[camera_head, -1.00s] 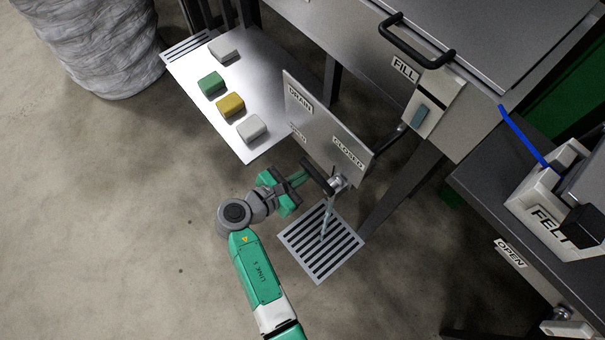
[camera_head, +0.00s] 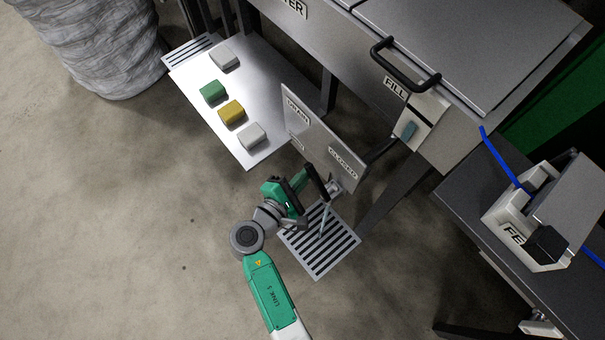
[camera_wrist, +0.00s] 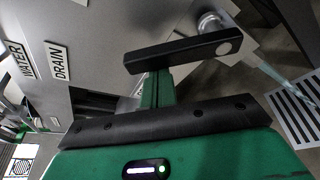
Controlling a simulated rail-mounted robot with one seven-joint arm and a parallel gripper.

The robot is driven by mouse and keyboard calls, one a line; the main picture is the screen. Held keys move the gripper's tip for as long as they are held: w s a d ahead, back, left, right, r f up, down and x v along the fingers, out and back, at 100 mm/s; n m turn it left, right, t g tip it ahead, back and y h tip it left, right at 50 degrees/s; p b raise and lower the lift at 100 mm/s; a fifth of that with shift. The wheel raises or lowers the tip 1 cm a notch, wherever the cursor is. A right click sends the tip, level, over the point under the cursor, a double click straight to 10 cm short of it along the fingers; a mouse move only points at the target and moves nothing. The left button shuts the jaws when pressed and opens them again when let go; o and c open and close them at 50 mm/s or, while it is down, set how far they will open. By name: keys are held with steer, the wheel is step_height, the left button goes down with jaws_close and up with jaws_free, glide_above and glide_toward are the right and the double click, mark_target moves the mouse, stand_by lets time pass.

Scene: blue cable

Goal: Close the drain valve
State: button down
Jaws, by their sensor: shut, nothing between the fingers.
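The drain valve has a black lever handle (camera_head: 316,180) on a metal tap (camera_head: 336,186) at the lower edge of the DRAIN panel (camera_head: 318,135). A thin stream of water (camera_head: 325,217) runs from the tap to the floor grate. The CLOSED label (camera_head: 342,163) is at the panel's right end. My gripper (camera_head: 301,178) is shut and empty, just left of the lever. In the wrist view, my green fingers (camera_wrist: 158,88) reach to the lever (camera_wrist: 180,53) from below; I cannot tell whether they touch. The lever's pivot end is at the right there, beside the tap (camera_wrist: 212,23).
The floor grate (camera_head: 318,243) lies below the tap. A pale shelf with coloured blocks (camera_head: 231,111) is at the left. The FILL control (camera_head: 408,120) and a black bar handle (camera_head: 405,65) are above right. A dark bench (camera_head: 470,200) stands at right.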

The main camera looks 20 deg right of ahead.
mark_target(315, 186)
steer(key=s+r+m, duration=0.1)
steer(key=s+r+m+t, duration=0.1)
steer(key=m, duration=0.1)
steer(key=shift+d, duration=0.35)
steer(key=shift+s+d+r+t+p, duration=0.15)
steer(key=shift+s+d+r+p, duration=0.1)
steer(key=shift+s+p, duration=0.2)
steer(key=shift+s+d+r+t+p, duration=0.15)
steer(key=shift+s+r+p, duration=0.15)
steer(key=shift+s, duration=0.1)
